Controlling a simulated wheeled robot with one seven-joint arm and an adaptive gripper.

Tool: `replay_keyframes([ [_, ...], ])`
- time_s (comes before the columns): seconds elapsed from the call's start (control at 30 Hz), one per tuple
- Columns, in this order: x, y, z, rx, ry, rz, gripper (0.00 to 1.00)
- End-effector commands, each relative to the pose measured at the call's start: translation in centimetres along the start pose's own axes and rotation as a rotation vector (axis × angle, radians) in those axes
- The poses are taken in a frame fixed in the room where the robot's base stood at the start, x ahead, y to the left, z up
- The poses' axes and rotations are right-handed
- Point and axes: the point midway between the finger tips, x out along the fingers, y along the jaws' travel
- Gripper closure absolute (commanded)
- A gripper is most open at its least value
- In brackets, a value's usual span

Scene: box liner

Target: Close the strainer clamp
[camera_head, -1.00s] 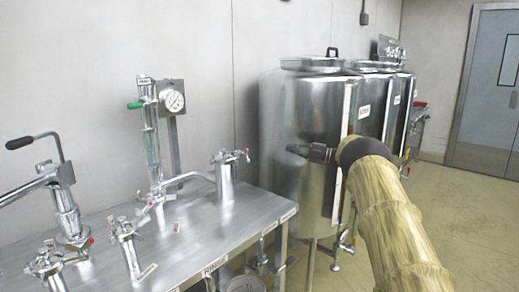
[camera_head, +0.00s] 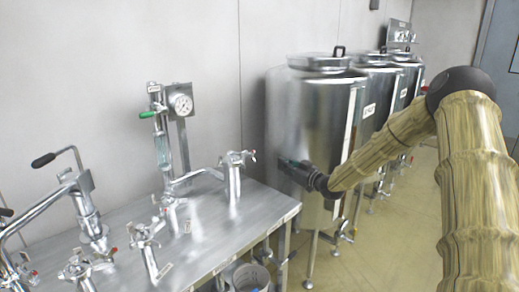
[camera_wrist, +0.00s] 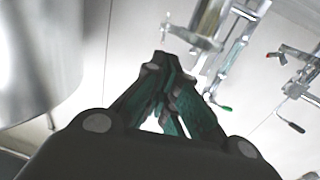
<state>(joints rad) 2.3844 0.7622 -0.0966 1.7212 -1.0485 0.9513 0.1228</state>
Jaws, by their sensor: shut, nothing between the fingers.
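Several upright metal fittings with small clamps stand on the steel table. The tall one at the table's back right (camera_head: 233,178) has a clamp with a red-tipped lever (camera_head: 250,156) at its top. I cannot tell for sure which fitting is the strainer, nor whether that clamp is open. My gripper (camera_head: 284,164) is shut and empty, in the air to the right of the tall fitting, in front of the nearest tank. In the wrist view its fingers (camera_wrist: 164,66) are together, with nothing between them.
Steel tanks (camera_head: 310,120) stand right of the table (camera_head: 215,245). A column with a green handle (camera_head: 148,115) and a gauge (camera_head: 181,105) rises at the table's back. A fitting with a black-handled lever (camera_head: 43,160) stands at left. A bucket (camera_head: 250,277) is below the table's edge.

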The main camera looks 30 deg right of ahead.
Motion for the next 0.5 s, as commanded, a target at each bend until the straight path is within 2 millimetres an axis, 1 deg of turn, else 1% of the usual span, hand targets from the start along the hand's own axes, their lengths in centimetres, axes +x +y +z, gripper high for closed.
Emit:
replay_keyframes([
  [0.03,-0.1,-0.4,-0.2,0.013,-0.004,-0.002,1.0],
  [0.1,0.1,-0.7,-0.1,0.02,-0.007,-0.003,1.0],
  [0.23,0.8,-0.7,0.0,0.019,-0.009,-0.004,1.0],
  [0.5,3.9,-0.7,-0.1,0.016,-0.008,-0.004,1.0],
])
